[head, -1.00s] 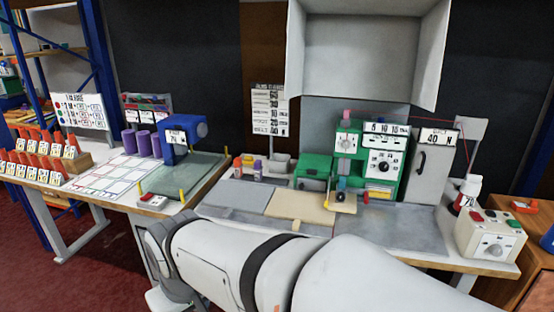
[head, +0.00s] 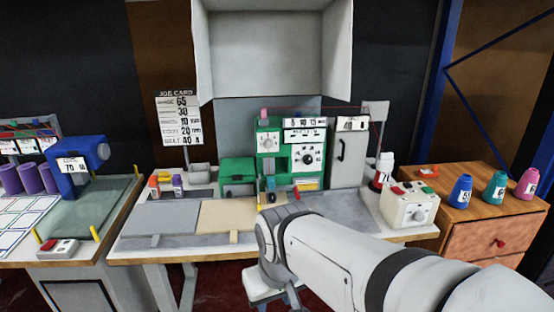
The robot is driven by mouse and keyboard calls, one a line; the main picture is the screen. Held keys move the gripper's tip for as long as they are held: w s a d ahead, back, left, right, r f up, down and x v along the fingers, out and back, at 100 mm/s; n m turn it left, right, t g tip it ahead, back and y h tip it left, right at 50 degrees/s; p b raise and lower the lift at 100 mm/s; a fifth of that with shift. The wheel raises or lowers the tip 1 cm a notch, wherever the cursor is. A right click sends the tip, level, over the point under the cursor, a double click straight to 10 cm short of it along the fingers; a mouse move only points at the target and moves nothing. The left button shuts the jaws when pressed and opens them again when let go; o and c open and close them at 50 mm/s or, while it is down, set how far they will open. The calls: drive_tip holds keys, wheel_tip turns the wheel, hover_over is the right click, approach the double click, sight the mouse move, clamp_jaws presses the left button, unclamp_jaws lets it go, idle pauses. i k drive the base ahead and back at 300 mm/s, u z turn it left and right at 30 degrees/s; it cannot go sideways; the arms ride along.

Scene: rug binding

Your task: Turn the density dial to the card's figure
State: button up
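The green sewing machine (head: 270,165) stands at the back of the bench. On its panel is a dark round dial (head: 308,158) with small marks around it, below a strip with figures that look like 5, 10, 15. A smaller pale knob (head: 267,142) sits on the machine's head. I cannot read which is the density dial or its setting.
A control box (head: 410,205) with a knob and colored buttons stands at the bench's right end. A wooden cabinet (head: 480,215) bears blue, teal and pink cones. A grey hood (head: 270,60) overhangs the bench. The grey and tan bench top in front is mostly clear.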

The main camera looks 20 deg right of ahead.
sight(307, 159)
drive_tip(key=i, duration=1)
drive_tip(key=z, duration=0.05)
